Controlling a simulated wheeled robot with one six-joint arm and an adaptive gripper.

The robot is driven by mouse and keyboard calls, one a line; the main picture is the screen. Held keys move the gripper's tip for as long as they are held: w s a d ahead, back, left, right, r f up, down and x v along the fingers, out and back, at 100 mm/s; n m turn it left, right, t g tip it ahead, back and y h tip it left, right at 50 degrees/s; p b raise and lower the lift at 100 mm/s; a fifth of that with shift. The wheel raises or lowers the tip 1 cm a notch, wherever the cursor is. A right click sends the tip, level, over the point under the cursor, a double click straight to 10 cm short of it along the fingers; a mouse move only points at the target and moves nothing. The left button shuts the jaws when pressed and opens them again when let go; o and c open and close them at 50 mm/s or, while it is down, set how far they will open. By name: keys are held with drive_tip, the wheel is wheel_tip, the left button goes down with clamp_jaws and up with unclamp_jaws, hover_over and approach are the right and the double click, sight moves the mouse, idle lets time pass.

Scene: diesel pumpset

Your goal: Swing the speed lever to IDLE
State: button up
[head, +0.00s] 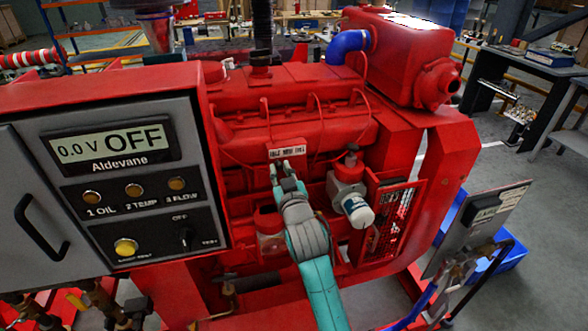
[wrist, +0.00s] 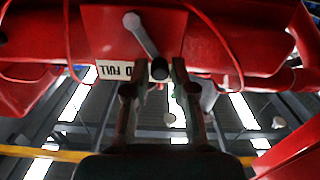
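The speed lever (wrist: 144,36) is a grey arm in the wrist view. It slants from a round pivot on the red engine down to a dark round knob (wrist: 160,69). A pale label plate (wrist: 116,70) beside it shows "FULL" upside down; its other words are hidden or cut off. The plate also shows in the head view (head: 287,152), too small to read surely. My gripper (wrist: 160,80) has its fingers apart, one on each side of the knob, with narrow gaps showing. In the head view my gripper (head: 287,172) is just below the plate and hides the lever.
A control panel (head: 110,185) reading "OFF" stands at the left. Thin red pipes (head: 318,105) run above the plate. A white-capped filter (head: 352,198) and a red mesh guard (head: 392,225) are close to the right of my gripper.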

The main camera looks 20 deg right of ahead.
drive_tip(key=shift+o, duration=0.3)
drive_tip(key=s, duration=0.6)
idle(0.5)
drive_tip(key=shift+s+f, duration=0.1)
drive_tip(key=s+d+f+g, duration=0.1)
drive_tip(key=s+d+f, duration=0.1)
drive_tip(key=s+f, duration=0.9)
drive_tip(key=s+d+f+g, duration=0.15)
drive_tip(key=s+f, duration=0.55)
drive_tip(key=s, duration=0.7)
drive_tip(key=s+d+r, duration=0.1)
drive_tip(key=s, duration=1.2)
drive_tip(key=s+d+r+m, duration=0.1)
drive_tip(key=s, duration=1.2)
drive_tip(key=shift+s+r+g, duration=0.25)
drive_tip(key=shift+s+g, duration=0.05)
drive_tip(key=shift+g, duration=0.05)
